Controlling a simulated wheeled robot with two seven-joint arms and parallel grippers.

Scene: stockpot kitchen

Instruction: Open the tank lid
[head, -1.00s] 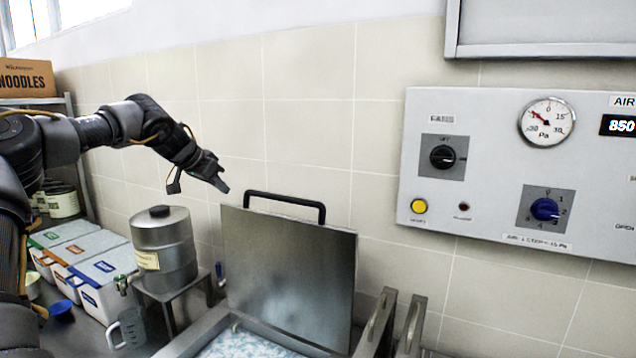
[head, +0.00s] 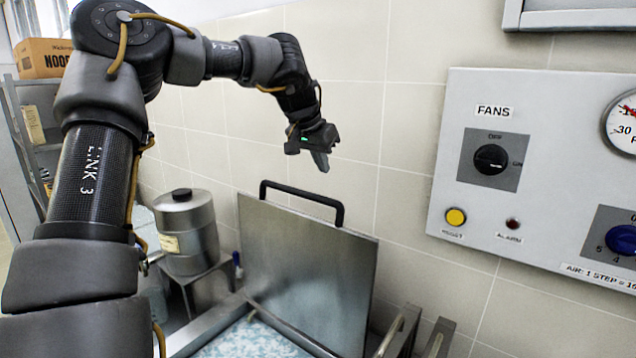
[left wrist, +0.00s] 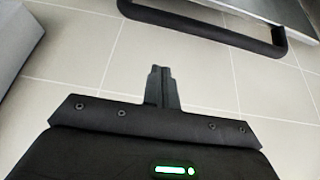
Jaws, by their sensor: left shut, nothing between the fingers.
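The tank lid (head: 300,275) is a grey metal plate standing upright, raised at the back of the tank (head: 205,325). Its black bar handle (head: 302,197) is on the top edge and also shows in the left wrist view (left wrist: 205,36). Pale blue-white contents show in the open tank (head: 255,340). My left gripper (head: 321,162) is above the lid handle, apart from it, in front of the tiled wall. In the left wrist view its fingers (left wrist: 160,85) are together with nothing between them. My right gripper is not in view.
A control panel (head: 540,235) with knobs is on the wall at the right. A metal canister (head: 187,235) stands on a small stand left of the tank. A noodle box (head: 43,58) sits on a shelf at the far left. Metal handles (head: 390,338) stand right of the lid.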

